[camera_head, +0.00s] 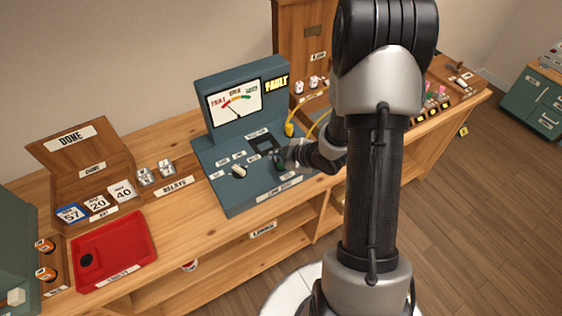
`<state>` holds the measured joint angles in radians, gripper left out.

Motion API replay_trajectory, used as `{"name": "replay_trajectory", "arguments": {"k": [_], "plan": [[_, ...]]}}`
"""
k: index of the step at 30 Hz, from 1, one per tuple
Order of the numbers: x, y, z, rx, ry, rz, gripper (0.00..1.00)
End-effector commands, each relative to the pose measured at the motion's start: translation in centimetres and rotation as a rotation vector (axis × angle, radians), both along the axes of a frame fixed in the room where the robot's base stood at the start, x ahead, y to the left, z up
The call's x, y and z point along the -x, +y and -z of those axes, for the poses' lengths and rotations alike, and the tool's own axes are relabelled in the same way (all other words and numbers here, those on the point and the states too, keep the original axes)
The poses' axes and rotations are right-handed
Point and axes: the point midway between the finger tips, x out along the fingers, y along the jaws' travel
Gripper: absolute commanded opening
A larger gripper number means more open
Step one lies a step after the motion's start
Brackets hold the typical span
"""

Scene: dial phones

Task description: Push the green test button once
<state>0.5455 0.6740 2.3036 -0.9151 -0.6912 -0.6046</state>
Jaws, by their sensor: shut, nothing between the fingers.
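The line test unit (213,169) is a dark teal console on the wooden bench, with an upright meter panel at its back. The meter dial (236,104) has red, yellow and green marks, and a yellow "FAULT" sign (276,84) is beside it. The green button (281,167) shows as a small dark green spot at the right of the console's sloped deck, partly hidden by my gripper. My gripper (277,157) is shut and empty, right over the button; I cannot tell whether it touches it.
A pale knob (239,171) and a dark square recess (263,144) are on the deck. Yellow cords (290,127) stand behind my gripper. A red tray (113,253), a "DONE" box (61,153) and small relays (146,177) are to the left. My arm hides part of the bench's right side.

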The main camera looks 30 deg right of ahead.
Motion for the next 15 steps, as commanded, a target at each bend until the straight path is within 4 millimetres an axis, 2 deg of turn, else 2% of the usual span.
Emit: {"name": "replay_trajectory", "arguments": {"k": [10, 15], "plan": [[0.0, 0.0, -0.1, 0.000, 0.000, 0.000, 0.00], [0.0, 0.0, -1.2, 0.000, 0.000, 0.000, 0.00]]}}
